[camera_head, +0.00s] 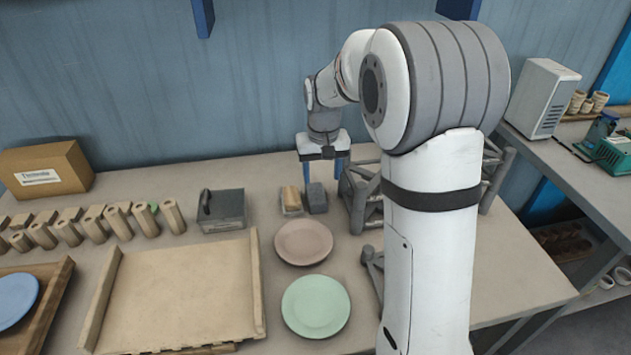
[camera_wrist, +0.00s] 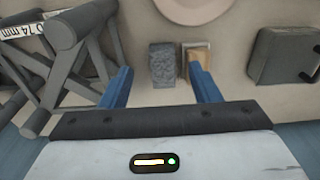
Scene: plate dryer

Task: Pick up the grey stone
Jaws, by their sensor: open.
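The grey stone (camera_head: 317,198) is a small dark block standing near the back of the table in the head view. In the wrist view the grey stone (camera_wrist: 163,65) lies ahead of and between the two blue fingers, apart from both. My gripper (camera_head: 322,173) points down above and just behind the stone. In the wrist view my gripper (camera_wrist: 165,85) is open with nothing held between its fingers. The right finger is close to a tan block in a small tray beside the stone.
The tan block (camera_head: 291,198) sits left of the stone. A grey rack (camera_head: 360,190) stands close on the right, and a dark box (camera_head: 222,210) on the left. A pink plate (camera_head: 303,242) and a green plate (camera_head: 316,306) lie in front.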

